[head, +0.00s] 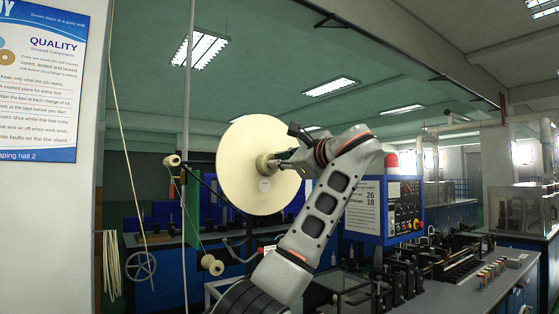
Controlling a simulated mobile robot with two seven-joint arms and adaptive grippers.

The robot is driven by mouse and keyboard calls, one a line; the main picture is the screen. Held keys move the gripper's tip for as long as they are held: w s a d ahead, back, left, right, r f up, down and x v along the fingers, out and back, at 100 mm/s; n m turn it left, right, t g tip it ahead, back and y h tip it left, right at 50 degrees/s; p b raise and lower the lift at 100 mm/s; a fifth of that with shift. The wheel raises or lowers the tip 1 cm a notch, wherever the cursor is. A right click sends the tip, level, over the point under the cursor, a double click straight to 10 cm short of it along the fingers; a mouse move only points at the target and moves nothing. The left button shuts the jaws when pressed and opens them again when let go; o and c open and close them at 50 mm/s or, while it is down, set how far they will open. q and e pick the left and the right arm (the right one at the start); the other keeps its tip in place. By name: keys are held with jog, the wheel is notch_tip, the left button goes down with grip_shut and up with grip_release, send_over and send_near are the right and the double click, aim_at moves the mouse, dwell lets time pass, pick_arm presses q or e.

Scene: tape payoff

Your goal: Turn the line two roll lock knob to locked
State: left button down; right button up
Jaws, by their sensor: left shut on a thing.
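A large cream roll (243,188) stands upright, face towards me, on a dark stand. The lock knob (266,161) is at its hub, a cream round piece partly covered by my gripper. My left gripper (276,162) reaches in from the right and is shut on the knob. The fingertips are small in the picture and the knob's pointer or marking cannot be read. My right gripper is not in view.
Small guide rollers (212,264) and a thin tape strand sit left and below the roll. A blue control panel (405,205) stands behind my arm at right. A grey bench (470,287) with machine parts is lower right. A poster wall (40,230) is at left.

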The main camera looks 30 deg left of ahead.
pick_arm(q)
jog(key=shift+f, duration=0.15)
jog(key=c, duration=2)
grip_release()
jog(key=v, duration=1.2)
jog(key=shift+d, duration=0.1)
